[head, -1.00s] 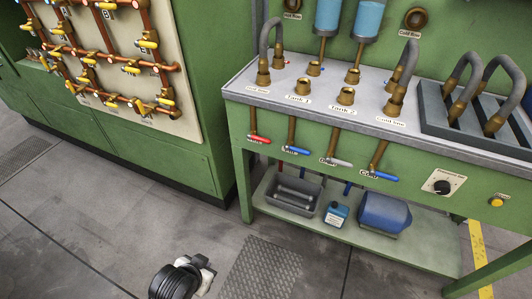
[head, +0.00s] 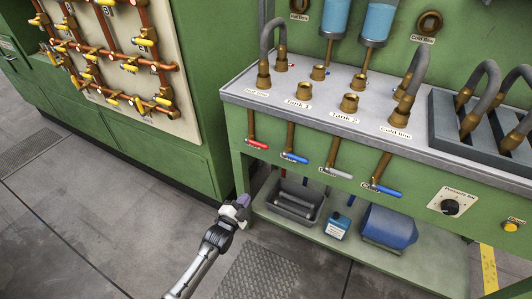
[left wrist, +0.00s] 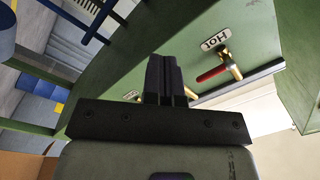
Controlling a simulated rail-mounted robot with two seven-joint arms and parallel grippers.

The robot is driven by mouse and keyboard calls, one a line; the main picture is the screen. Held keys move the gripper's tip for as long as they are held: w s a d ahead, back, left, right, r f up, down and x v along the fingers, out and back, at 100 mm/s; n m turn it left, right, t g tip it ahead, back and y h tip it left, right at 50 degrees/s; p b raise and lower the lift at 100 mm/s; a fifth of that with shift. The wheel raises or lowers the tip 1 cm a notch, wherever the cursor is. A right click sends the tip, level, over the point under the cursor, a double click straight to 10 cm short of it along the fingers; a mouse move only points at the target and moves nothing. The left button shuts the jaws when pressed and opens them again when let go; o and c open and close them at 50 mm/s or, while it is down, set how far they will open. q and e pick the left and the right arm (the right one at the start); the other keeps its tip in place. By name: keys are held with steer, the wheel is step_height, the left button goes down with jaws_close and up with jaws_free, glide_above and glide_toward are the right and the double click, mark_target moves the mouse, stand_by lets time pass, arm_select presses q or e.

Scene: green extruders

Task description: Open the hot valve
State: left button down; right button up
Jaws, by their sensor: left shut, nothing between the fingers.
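The hot valve is the leftmost one under the bench top, with a red lever (head: 257,144) on a brass pipe, lying roughly level and pointing right. In the left wrist view the red lever (left wrist: 211,74) shows beside its "Hot" label (left wrist: 216,42), right of the fingers. My left gripper (head: 244,200) is in front of the bench's left leg, below the lever and apart from it. Its black fingers (left wrist: 166,70) are together with nothing between them. My right gripper is in neither view.
Blue (head: 294,158), white (head: 336,173) and another blue lever (head: 385,190) follow to the right. A lower shelf holds a grey bin (head: 290,210), a small blue container (head: 337,220) and a blue canister (head: 388,228). Open floor lies in front.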

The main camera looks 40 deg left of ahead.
mark_target(257, 144)
arm_select(q)
step_height(257, 144, up, 8)
steer(key=s+m+t+y, duration=0.1)
steer(key=s+m+t, duration=0.1)
steer(key=m+t, duration=0.4)
steer(key=shift+s+d+f+m, duration=0.25)
steer(key=shift+s+d+m, duration=0.1)
steer(key=shift+m, duration=0.35)
steer(key=shift+w, duration=0.1)
steer(key=b+x, duration=0.5)
steer(key=x, duration=0.9)
steer(key=shift+r, duration=0.2)
